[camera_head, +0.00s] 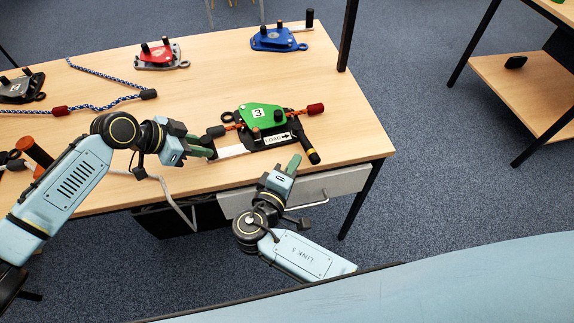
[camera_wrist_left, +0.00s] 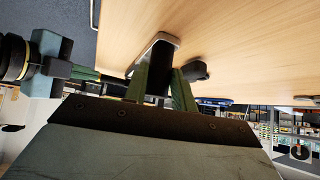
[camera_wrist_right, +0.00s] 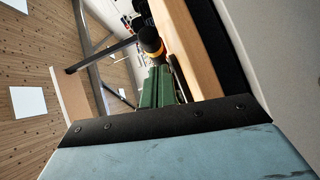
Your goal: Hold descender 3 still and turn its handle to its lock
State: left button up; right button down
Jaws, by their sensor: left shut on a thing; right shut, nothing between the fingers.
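Descender 3 (camera_head: 263,116) is green with a "3" label, on a black base marked LOAD near the table's right front. A short orange rope with a red end passes through it. My left gripper (camera_head: 212,153) is shut on a black grip at the left end of a pale metal bar; the grip also shows in the left wrist view (camera_wrist_left: 161,68).
A red descender (camera_head: 160,58) and a blue descender (camera_head: 278,40) stand farther back. A dark descender (camera_head: 20,88) and a blue-white rope (camera_head: 105,77) lie at the left.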

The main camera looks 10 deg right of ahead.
aim_at(318, 160)
jog(key=shift+d, duration=0.15)
jog(key=shift+d+n+t+y, duration=0.25)
jog(key=shift+n+t+y, duration=0.05)
jog(key=shift+n+y, duration=0.1)
jog(key=shift+s+d+n+t+y, duration=0.15)
jog(key=shift+d+n+t+y, duration=0.25)
jog(key=shift+d+n+y, duration=0.15)
jog(key=shift+s+d+n+t+y, duration=0.1)
jog(key=shift+d+n+t+y, duration=0.4)
jog(key=shift+d+n+y, duration=0.6)
jog(key=shift+w+d+n+t+y, duration=0.1)
jog(key=shift+d+n+t+y, duration=0.3)
jog(key=shift+y, duration=0.65)
jog(key=shift+w+d+n+t+y, duration=0.1)
jog(key=shift+d+n+y, duration=0.3)
jog(key=shift+n+y, duration=0.5)
jog(key=shift+d+y, duration=0.1)
jog(key=shift+y, duration=0.2)
